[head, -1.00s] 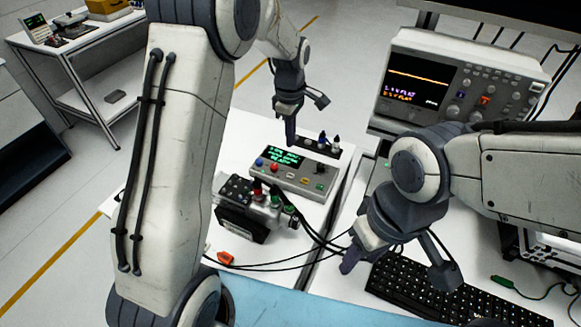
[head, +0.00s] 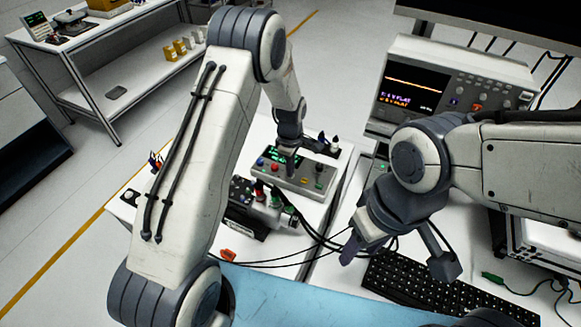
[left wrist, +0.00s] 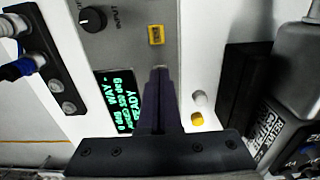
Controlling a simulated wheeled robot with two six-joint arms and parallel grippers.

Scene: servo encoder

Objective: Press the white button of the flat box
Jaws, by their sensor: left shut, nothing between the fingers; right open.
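The flat box (head: 318,191) is grey, with a lit green display, coloured buttons and a black knob. It lies on the white bench in the middle of the head view. My left gripper (head: 290,172) is shut and empty, pointing down over the box's face. In the left wrist view its fingertips (left wrist: 160,72) lie between the display and a yellow square. A small pale spot shows right at the tips; I cannot tell whether they touch it. My right gripper (head: 400,256) is open and empty above the keyboard.
A dark device with cables (head: 250,215) stands in front of the box. A black rack with plugs (head: 325,146) lies behind it. An oscilloscope (head: 450,85) stands at the back right. A black keyboard (head: 430,295) lies at the front right.

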